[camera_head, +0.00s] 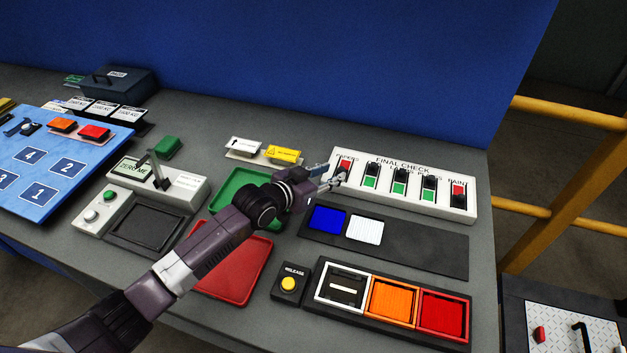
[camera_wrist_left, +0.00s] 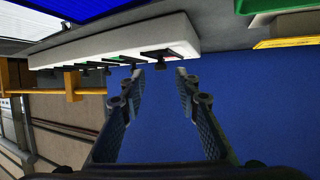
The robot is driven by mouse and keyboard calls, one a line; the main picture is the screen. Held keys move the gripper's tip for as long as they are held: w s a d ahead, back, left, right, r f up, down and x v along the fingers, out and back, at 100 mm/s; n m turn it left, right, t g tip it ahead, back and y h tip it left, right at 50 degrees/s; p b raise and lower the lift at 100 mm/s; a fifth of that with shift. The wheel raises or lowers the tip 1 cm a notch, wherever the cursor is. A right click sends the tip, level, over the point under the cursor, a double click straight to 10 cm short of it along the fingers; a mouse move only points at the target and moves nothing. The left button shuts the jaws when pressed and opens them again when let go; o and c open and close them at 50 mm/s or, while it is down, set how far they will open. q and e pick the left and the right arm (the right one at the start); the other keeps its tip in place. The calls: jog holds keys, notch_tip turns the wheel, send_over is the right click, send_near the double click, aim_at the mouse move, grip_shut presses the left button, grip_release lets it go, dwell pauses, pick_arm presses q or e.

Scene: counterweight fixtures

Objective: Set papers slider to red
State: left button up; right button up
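The white FINAL CHECK panel (camera_head: 407,208) stands on the right of the table and holds a row of sliders. The papers slider (camera_head: 346,163) is at its left end; red shows at its upper part, and its lower part is partly hidden by my left gripper. My left gripper (camera_head: 334,180) is right at this slider, its fingers pointing to the panel. In the left wrist view the fingers (camera_wrist_left: 158,76) are apart, with the slider's dark knob (camera_wrist_left: 160,64) near the gap between the tips. Contact cannot be told. My right gripper is not in view.
Three sliders in the middle show green; the paint slider (camera_head: 458,190) shows red. In front lie a dark tray (camera_head: 425,246) with blue and white blocks, and a yellow release button (camera_head: 289,284). Green and red trays (camera_head: 232,278) lie under my left arm.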

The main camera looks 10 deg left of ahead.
pick_arm(q)
jog(key=v, duration=0.8)
jog(key=shift+s+a, duration=0.2)
jog(key=shift+s, duration=0.1)
jog(key=shift+r, duration=0.1)
